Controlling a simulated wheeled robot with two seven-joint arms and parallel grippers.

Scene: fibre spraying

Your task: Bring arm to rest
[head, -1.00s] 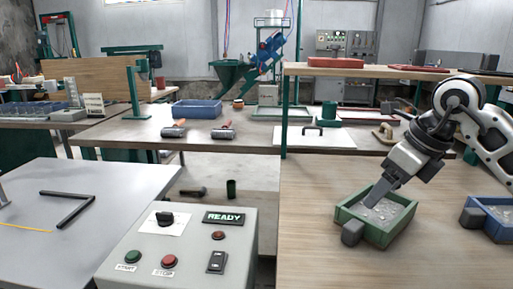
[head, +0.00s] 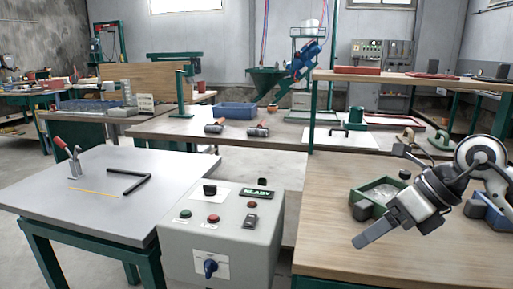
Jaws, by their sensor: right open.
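My right arm comes in from the right edge in the head view. Its gripper (head: 376,236) hangs over the front of the wooden table (head: 330,215), pointing down and left. I see nothing held in it. The gripper is in front of a green tray (head: 360,208) with grey material in it and hides part of that tray. My left gripper does not show.
A grey control box (head: 225,225) with a READY sign, buttons and a blue knob stands left of the wooden table. A grey table (head: 110,200) with a black angled bar (head: 128,187) and a red-handled tool (head: 68,158) is further left. A blue tray (head: 487,216) sits at right.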

